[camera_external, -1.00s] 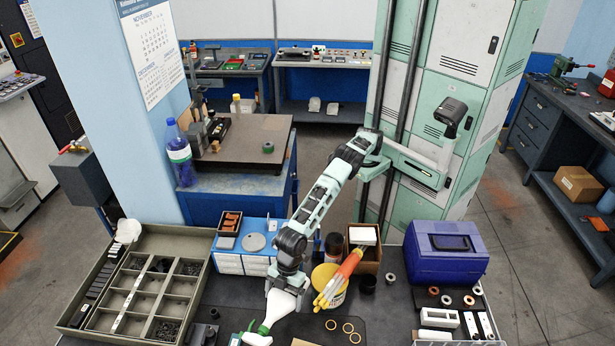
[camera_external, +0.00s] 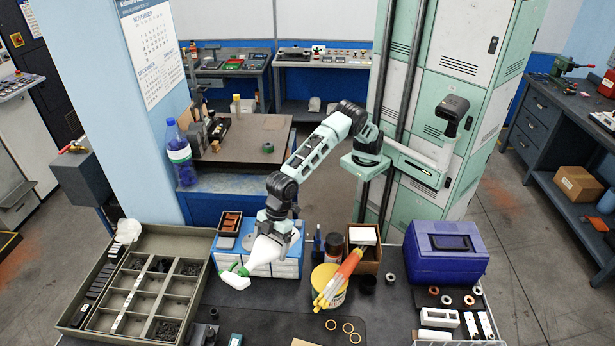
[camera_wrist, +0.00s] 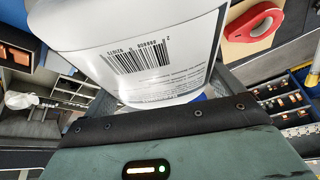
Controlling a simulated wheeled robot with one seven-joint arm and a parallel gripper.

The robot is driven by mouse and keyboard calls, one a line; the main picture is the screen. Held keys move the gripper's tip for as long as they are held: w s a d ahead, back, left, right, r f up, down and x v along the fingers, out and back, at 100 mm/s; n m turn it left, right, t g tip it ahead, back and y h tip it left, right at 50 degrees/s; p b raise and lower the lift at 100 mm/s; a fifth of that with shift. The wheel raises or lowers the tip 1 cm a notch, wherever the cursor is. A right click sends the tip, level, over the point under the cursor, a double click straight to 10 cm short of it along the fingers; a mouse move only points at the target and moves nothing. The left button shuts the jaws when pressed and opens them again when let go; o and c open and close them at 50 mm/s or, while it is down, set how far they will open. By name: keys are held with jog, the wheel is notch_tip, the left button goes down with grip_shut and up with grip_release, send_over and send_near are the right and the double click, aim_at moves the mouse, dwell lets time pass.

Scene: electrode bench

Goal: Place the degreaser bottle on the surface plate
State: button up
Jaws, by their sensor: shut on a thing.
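My gripper (camera_external: 277,228) is shut on the degreaser bottle (camera_external: 262,252), a white bottle with a green neck and white trigger head. The bottle is tilted, its head pointing down to the left, above the front bench. In the wrist view the white bottle (camera_wrist: 150,50) with its barcode label fills the space before my gripper; its far end is out of frame. The surface plate (camera_external: 240,150) is a brown-topped slab on a blue stand, behind and left of my gripper. The bottle is well apart from it.
Small metal blocks (camera_external: 200,138) and a green roll (camera_external: 267,148) sit on the plate; its middle and front are mostly clear. A blue bottle (camera_external: 179,155) stands at its left. A compartment tray (camera_external: 150,285), yellow tub (camera_external: 328,288) and blue case (camera_external: 445,255) occupy the bench.

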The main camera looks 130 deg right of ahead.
jog(key=s+d+r+m+p, duration=0.1)
jog(key=s+d, duration=0.7)
jog(key=s, duration=0.4)
jog(key=s+d+r+m, duration=0.1)
jog(key=s+d+r, duration=0.1)
jog(key=s+d, duration=0.7)
jog(key=s, duration=0.3)
jog(key=shift+s+r+m+h+p, duration=0.15)
jog(key=shift+s+m+h+p, duration=0.15)
jog(key=shift+m+h+p, duration=0.1)
